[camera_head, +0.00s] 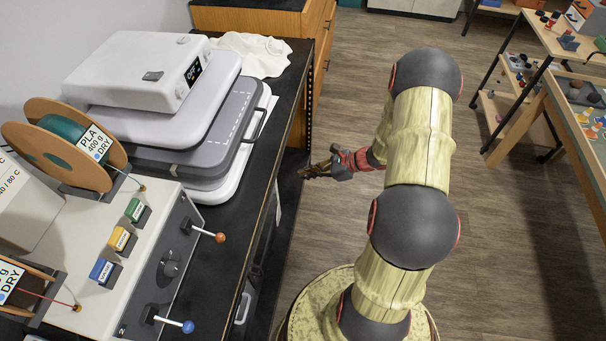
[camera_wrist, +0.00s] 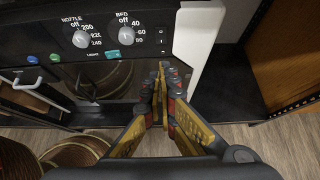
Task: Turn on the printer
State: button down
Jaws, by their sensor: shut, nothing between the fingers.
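In the wrist view, a dark control panel (camera_wrist: 100,32) spans the upper left. It has a NOZZLE knob (camera_wrist: 81,39) and a BED knob (camera_wrist: 126,35), both with "off" at the top. A small green control (camera_wrist: 112,54) sits below them beside a LIGHT label. A narrow strip with small marks (camera_wrist: 161,40) is at the panel's right; its switch position is unclear. My gripper (camera_wrist: 163,82) is shut and empty, below the panel's right end in the picture. In the head view, my gripper (camera_head: 308,172) is beside the black counter's edge; the panel is not clearly visible there.
The black counter (camera_head: 270,125) holds a white box with a display (camera_head: 140,72), stacked trays (camera_head: 190,150), and a console with levers (camera_head: 165,225). Spools (camera_head: 62,145) stand at left. Wood floor (camera_head: 500,230) is open right of my arm. Shelves stand farther right.

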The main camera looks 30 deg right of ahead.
jog(key=shift+s+p, duration=0.1)
jog(key=shift+p, duration=0.55)
jog(key=shift+s+d+f+p, duration=0.2)
jog(key=shift+f+p, duration=0.45)
jog(key=shift+p, duration=0.25)
jog(key=shift+w, duration=0.1)
jog(key=r+b+x, duration=0.1)
jog(key=b+x, duration=0.3)
jog(key=x, duration=0.9)
jog(key=shift+w+a, duration=0.5)
jog(key=shift+a, duration=0.05)
jog(key=shift+r, duration=0.1)
